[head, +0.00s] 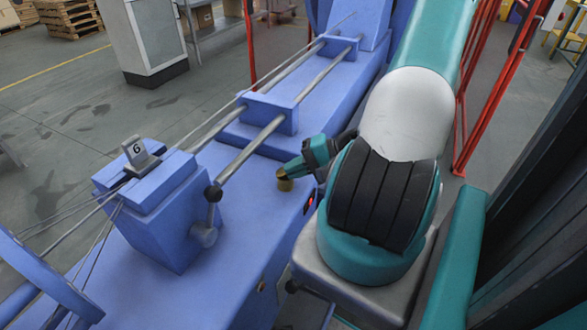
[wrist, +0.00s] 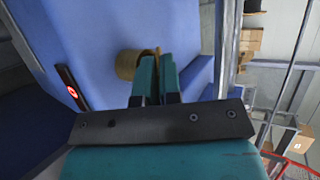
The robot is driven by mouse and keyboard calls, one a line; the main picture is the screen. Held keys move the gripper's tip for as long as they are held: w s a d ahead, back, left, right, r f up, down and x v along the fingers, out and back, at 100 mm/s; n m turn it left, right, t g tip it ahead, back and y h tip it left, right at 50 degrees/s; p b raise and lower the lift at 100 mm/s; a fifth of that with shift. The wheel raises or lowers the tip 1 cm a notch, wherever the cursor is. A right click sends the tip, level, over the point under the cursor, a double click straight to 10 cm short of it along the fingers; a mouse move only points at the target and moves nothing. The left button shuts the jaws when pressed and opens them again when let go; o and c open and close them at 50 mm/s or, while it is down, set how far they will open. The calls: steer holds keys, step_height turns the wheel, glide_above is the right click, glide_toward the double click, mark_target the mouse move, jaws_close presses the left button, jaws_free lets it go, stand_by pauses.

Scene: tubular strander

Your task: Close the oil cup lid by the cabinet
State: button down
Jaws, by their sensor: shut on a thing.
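The oil cup (head: 285,185) is a small brass cup on the blue machine bed, left of my arm. It also shows in the wrist view (wrist: 126,65), just left of my fingertips. My gripper (head: 288,171) is at the top of the cup, its teal fingers close together. In the wrist view my gripper (wrist: 157,62) is shut on the brass lid (wrist: 157,50), of which only a thin edge shows. The fingers hide most of the lid, so its exact angle is hard to tell.
A red-lit switch (wrist: 71,91) is on the bed's side. A grey cabinet (head: 152,40) stands at the back left. Red posts (head: 495,85) rise at the right.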

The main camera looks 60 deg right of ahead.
stand_by(0.3)
steer(key=c, duration=1.3)
jaws_free()
